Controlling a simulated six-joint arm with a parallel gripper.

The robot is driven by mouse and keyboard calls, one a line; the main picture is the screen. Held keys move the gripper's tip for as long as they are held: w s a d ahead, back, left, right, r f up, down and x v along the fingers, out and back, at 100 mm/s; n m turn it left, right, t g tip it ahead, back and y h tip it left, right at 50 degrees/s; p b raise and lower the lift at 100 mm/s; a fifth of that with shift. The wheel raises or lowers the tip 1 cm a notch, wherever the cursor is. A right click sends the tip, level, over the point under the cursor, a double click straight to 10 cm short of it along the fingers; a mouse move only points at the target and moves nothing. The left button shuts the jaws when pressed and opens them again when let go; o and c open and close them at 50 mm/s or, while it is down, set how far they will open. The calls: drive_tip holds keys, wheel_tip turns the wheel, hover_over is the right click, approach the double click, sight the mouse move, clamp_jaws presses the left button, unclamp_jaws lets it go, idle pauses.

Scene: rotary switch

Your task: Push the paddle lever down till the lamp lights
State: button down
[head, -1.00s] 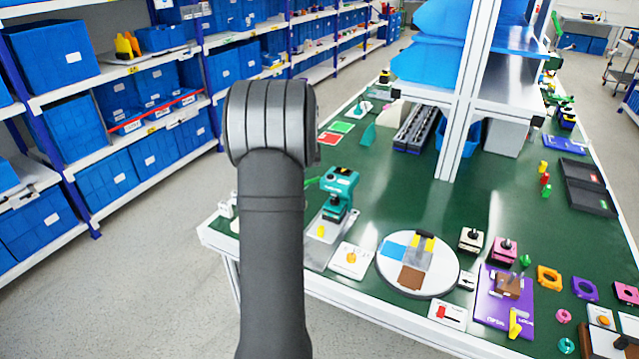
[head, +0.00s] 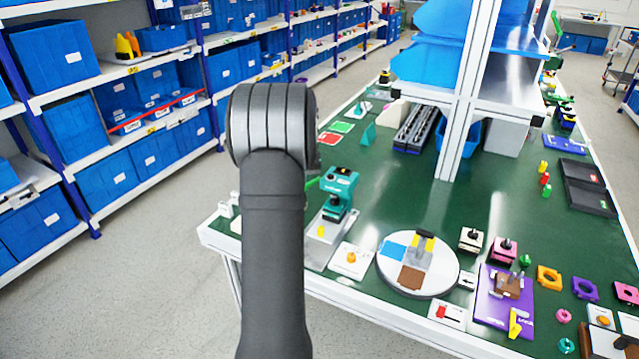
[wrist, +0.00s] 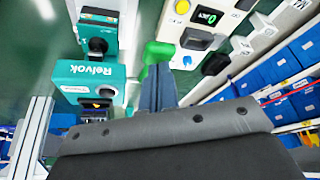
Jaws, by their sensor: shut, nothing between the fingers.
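A bright green paddle lever (wrist: 158,52) sticks out from the side of a white panel (wrist: 172,32) in the wrist view. My gripper (wrist: 158,72) is shut and empty, with its blue-grey fingertips close to the lever's end. I cannot tell whether they touch it. The panel bears a round yellow part (wrist: 182,6), which may be the lamp; I cannot tell whether it is lit. In the head view a bit of green, probably the lever (head: 312,182), shows beside my arm. My arm hides the gripper and most of the panel there.
A teal machine (wrist: 88,82) marked "Relvok" stands close to the left of my fingers; it also shows in the head view (head: 338,188). The panel also carries a small display (wrist: 207,16) and a black part (wrist: 197,40). Blue bins stand on shelves beyond the table edge.

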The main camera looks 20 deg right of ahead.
drive_tip(key=shift+f, duration=0.8)
drive_tip(key=shift+r, duration=4.1)
